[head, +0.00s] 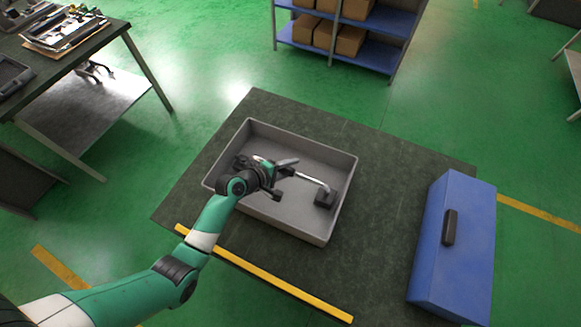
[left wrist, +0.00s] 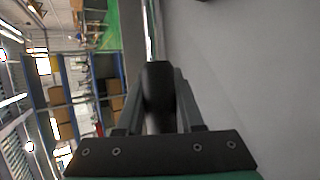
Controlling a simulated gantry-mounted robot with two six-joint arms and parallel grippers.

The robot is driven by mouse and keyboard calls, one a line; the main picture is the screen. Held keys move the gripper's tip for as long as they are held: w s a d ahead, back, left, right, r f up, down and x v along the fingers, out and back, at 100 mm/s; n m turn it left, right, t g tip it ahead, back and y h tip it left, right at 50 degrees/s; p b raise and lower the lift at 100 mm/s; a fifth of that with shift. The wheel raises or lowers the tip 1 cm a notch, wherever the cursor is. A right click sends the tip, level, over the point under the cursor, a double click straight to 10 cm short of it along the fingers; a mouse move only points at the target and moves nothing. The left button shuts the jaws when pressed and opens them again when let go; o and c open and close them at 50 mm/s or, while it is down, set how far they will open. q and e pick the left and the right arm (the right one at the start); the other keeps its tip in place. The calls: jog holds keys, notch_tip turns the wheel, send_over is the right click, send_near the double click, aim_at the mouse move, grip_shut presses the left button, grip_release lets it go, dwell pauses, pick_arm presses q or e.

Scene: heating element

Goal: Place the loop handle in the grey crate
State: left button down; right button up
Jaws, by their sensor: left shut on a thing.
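The grey crate (head: 345,172) is an open, shallow box on a dark table. The loop handle (head: 314,181) shows as a bent silver bar with a black block at its right end, over the inside of the crate. My left gripper (head: 287,177) is over the crate's left half, shut on the loop handle. In the left wrist view, my left gripper (left wrist: 160,95) has a dark rounded piece between its fingers. My gripper and wrist hide part of the handle. I cannot tell whether the handle touches the crate floor. My right gripper is not in view.
A blue box (head: 470,245) with a black handle stands at the table's right side. The dark table (head: 385,190) is bare between crate and box. A workbench (head: 85,55) stands at upper left, and a blue shelf (head: 360,62) with cartons at the back.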

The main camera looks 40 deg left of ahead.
pick_arm(q)
jog(key=c, duration=0.5)
grip_release()
jog(key=shift+f, duration=0.15)
jog(key=shift+c, duration=0.2)
jog(key=shift+s+r, duration=0.2)
jog(key=shift+r, duration=0.2)
jog(key=p+v, duration=0.5)
jog(key=v, duration=0.6)
jog(key=shift+s+p, duration=0.25)
jog(key=shift+p, duration=0.05)
jog(key=shift+a, duration=0.1)
